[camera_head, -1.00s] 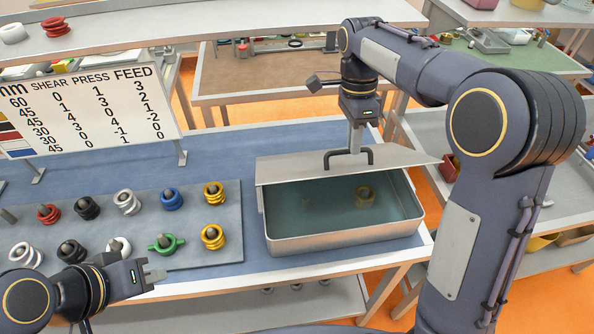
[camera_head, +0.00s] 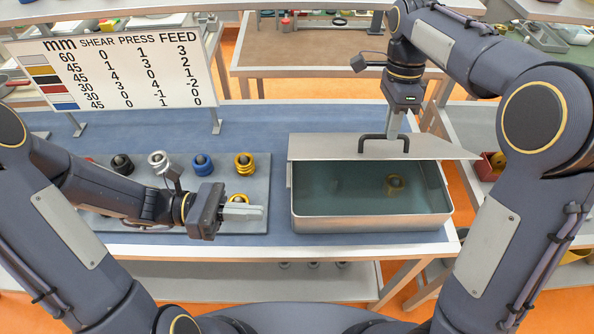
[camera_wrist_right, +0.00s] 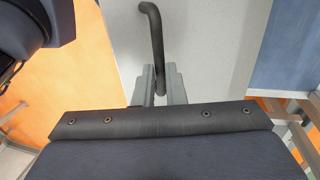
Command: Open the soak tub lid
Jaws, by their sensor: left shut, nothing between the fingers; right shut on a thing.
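The soak tub (camera_head: 370,222) is a metal tray of greenish liquid at the right of the blue-topped bench. Its grey lid (camera_head: 325,148) is slid or tilted back along the far side, so most of the liquid shows. A yellow ring-shaped piece (camera_head: 395,184) lies in the liquid. My right gripper (camera_head: 396,134) is shut on the black lid handle (camera_head: 372,138); the wrist view shows the handle (camera_wrist_right: 153,45) between the fingers (camera_wrist_right: 160,85). My left gripper (camera_head: 243,212) is shut and empty, above the board left of the tub.
A grey board (camera_head: 258,190) carries several coloured coils on pegs, partly hidden by my left arm. A chart sign (camera_head: 115,70) with numbers stands behind it. Blue bench top lies bare between board and tub.

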